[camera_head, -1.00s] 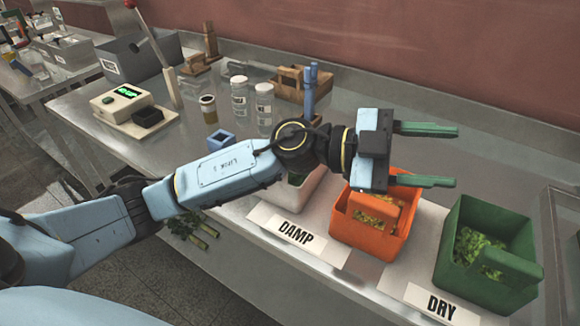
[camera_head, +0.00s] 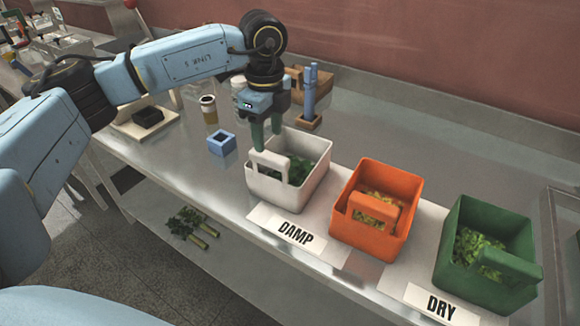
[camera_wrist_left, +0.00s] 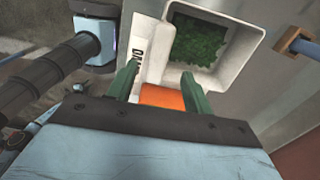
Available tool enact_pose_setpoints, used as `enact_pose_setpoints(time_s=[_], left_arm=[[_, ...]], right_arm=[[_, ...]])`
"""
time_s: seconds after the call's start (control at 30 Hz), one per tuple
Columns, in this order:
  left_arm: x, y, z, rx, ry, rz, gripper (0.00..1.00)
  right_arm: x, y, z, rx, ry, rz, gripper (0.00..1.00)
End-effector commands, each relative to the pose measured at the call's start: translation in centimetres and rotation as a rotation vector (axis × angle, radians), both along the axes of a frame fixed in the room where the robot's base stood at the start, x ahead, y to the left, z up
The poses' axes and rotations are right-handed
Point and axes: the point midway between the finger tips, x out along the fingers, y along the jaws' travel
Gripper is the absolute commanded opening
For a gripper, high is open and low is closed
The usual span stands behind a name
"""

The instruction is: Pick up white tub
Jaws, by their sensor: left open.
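The white tub (camera_head: 288,196) stands upright on the steel bench behind the DAMP label, with dark green leaves inside. Its raised handle (camera_head: 270,160) is at the near left side. My left gripper (camera_head: 267,136) points down with its green fingers apart, close above the handle and the tub's rear left rim. My right gripper is not in view.
An orange tub (camera_head: 345,232) and a green tub (camera_head: 460,285) stand to the right. A small blue holder (camera_head: 221,144) and a brown-filled jar (camera_head: 208,110) are to the left. A blue tool on a wooden stand (camera_head: 309,95) rises behind.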

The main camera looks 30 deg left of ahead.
Motion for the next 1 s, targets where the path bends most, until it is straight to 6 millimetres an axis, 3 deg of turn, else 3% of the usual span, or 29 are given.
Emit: enact_pose_setpoints(time_s=[0.13,0.37,0.7,1.0], left_arm=[[-0.1,0.0,-2.6,-0.001,0.002,-0.002,0.51],[-0.1,-0.1,-4.4,-0.003,0.0,-0.004,0.51],[-0.2,-0.1,-8.8,-0.004,-0.001,-0.004,0.51],[-0.2,-0.1,-9.2,-0.004,-0.001,-0.005,0.48]], right_arm=[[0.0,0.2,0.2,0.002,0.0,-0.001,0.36],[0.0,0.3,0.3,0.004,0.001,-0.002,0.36],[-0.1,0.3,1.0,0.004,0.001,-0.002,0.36],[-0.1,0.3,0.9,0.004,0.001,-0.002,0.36]])
